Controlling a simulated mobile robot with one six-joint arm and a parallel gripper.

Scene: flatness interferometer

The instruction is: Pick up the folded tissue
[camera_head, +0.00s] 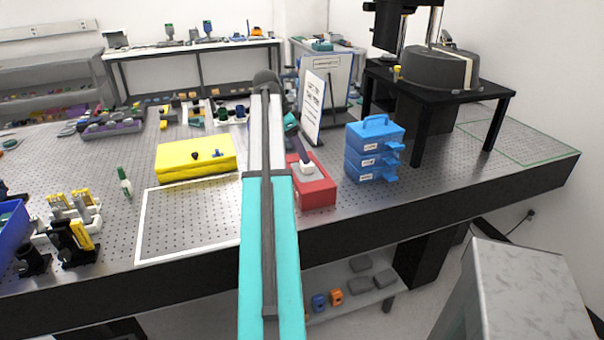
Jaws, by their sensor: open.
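I cannot make out the folded tissue for certain. A small white piece (308,168) shows on top of the red box (318,193), right of my arm; it is too small to tell whether it is the tissue. My teal and grey arm rises through the middle of the picture and hides what is behind it. A teal wrist part shows at its right. The dark part below, apparently my gripper (305,160), is over the red box, close to the white piece. Its fingers are too small to see apart, and nothing is visibly held.
A blue drawer unit (374,152) stands right of the red box, with a white sign (313,106) behind. A yellow case (196,158) lies left of my arm. The white-outlined area (188,222) is clear. A black stand (440,90) is at the right.

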